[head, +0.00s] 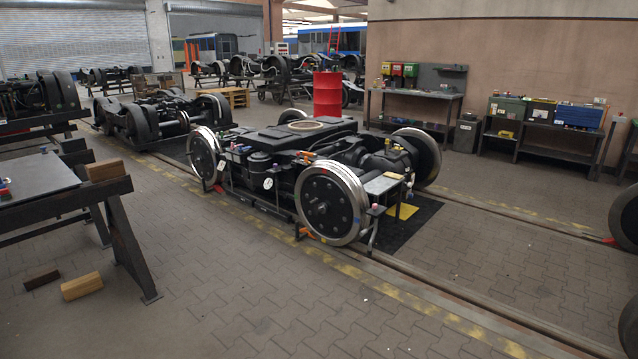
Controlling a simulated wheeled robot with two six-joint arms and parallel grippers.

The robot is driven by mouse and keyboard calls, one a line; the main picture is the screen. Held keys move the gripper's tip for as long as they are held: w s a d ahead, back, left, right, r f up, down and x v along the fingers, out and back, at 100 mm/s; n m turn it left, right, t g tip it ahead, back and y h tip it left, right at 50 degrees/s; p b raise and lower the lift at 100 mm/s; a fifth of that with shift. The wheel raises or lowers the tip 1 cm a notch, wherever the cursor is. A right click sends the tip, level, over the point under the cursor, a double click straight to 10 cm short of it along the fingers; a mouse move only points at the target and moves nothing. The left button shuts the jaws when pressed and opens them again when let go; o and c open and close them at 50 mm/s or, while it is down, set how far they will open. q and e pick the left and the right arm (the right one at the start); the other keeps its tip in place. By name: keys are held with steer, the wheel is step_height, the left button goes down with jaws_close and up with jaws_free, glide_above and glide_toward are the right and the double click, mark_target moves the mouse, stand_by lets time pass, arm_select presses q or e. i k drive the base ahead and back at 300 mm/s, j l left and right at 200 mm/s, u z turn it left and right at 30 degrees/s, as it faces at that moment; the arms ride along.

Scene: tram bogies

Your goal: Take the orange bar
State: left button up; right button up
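No clear orange bar stands out. A small orange piece (305,156) sits on the near side of the bogie (300,135), above the front wheel. Another small orange piece (304,233) lies on the floor by the rail, at the foot of that wheel (330,202). Both are too small to tell whether either is the bar. Neither of my grippers shows in the head view.
A dark table (35,180) with a wooden block (105,170) on it stands at left. Two more blocks, one light (82,286) and one dark (41,277), lie on the floor. A red drum (327,95) stands behind the bogie. The paved floor in front is clear.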

mark_target(309, 154)
steer(key=i, duration=2.5)
